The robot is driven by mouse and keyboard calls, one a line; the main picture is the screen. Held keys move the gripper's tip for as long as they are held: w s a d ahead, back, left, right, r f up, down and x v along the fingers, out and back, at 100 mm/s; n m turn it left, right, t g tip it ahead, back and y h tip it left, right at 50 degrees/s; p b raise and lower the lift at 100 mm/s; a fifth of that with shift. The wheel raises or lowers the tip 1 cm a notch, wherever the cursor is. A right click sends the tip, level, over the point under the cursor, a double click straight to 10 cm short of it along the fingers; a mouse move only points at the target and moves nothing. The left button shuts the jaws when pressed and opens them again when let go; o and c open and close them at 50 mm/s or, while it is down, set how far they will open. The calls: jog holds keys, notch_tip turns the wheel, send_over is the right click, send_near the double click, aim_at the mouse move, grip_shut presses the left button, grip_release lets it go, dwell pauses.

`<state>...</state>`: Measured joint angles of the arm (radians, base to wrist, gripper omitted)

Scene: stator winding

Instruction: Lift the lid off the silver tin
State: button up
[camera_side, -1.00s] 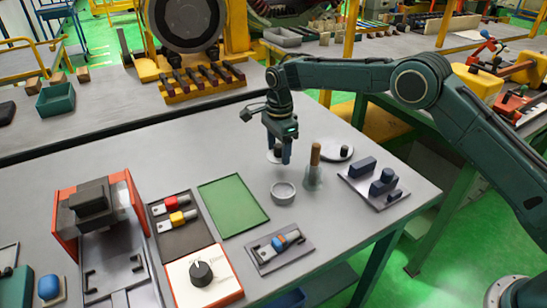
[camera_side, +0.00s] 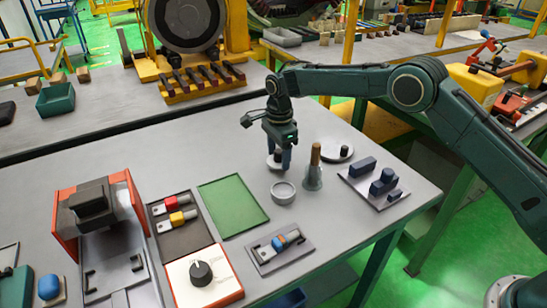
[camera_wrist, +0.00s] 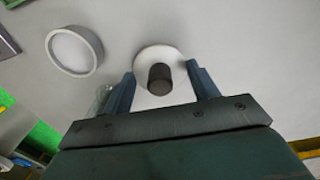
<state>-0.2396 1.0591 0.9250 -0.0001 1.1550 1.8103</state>
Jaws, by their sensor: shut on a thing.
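A pale round lid (camera_wrist: 153,101) with a dark knob (camera_wrist: 160,78) lies between my fingers in the wrist view. In the side view its pale rim (camera_side: 271,164) shows partly behind the fingers. My gripper (camera_side: 281,167) points down and is shut on the lid, low over the table; the exact contact is unclear. A round silver-grey tin (camera_side: 283,192), open at the top, stands just in front of my gripper, with no lid on it. The tin also shows at upper left in the wrist view (camera_wrist: 75,51). Whether anything sits under the lid is hidden.
A wooden-handled bell-shaped piece (camera_side: 314,177) stands close right of my gripper. A plate with blue blocks (camera_side: 376,187) is farther right. A green mat (camera_side: 233,206) lies to the left.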

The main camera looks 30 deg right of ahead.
jog(key=shift+f, duration=0.8)
dwell(1.3)
jog(key=o, duration=1.3)
jog(key=shift+r, duration=0.1)
jog(key=shift+r, duration=3.45)
